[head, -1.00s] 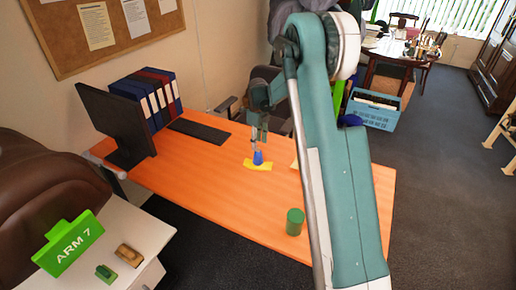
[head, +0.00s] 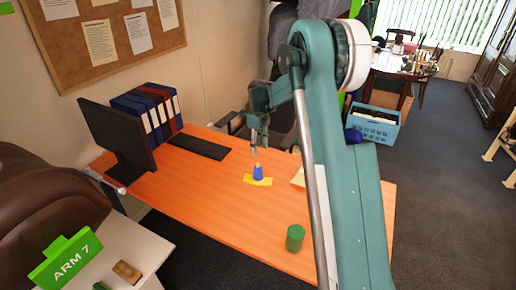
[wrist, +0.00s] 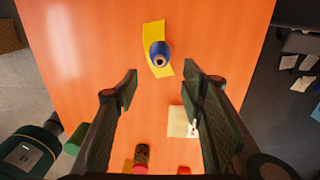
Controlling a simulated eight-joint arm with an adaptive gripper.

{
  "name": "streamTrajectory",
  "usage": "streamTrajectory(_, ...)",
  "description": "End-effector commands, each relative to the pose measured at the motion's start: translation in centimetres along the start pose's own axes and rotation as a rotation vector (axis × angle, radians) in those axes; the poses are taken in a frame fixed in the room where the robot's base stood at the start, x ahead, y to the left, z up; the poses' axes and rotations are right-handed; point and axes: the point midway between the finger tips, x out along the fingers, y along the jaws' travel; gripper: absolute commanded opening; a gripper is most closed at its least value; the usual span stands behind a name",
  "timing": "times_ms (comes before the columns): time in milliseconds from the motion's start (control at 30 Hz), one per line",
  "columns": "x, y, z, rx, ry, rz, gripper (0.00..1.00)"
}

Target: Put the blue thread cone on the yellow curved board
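The blue thread cone (head: 258,173) stands upright on the yellow curved board (head: 266,182), which lies on the orange desk. In the wrist view the cone (wrist: 159,52) sits on the board (wrist: 155,30), with its tip towards the camera. My gripper (head: 254,154) is just above the cone in the head view and apart from it. In the wrist view my gripper (wrist: 161,85) is open, its two fingers wide apart with nothing between them; the cone lies beyond the fingertips.
A green cylinder (head: 295,238) stands on the desk (head: 215,215) near its front edge. A pale paper square (wrist: 182,121) lies right of the board. A monitor (head: 115,130), a keyboard (head: 202,147) and binders (head: 147,110) stand at the back left.

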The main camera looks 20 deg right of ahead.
Motion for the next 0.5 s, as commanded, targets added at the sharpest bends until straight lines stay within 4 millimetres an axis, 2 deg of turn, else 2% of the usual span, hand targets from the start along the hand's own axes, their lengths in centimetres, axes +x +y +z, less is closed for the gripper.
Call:
streamTrajectory(300,-0.2,0.1,-0.1,-0.007,-0.001,-0.002,0.40)
streamTrajectory(500,-1.8,1.0,-0.4,-0.060,-0.009,-0.012,0.40)
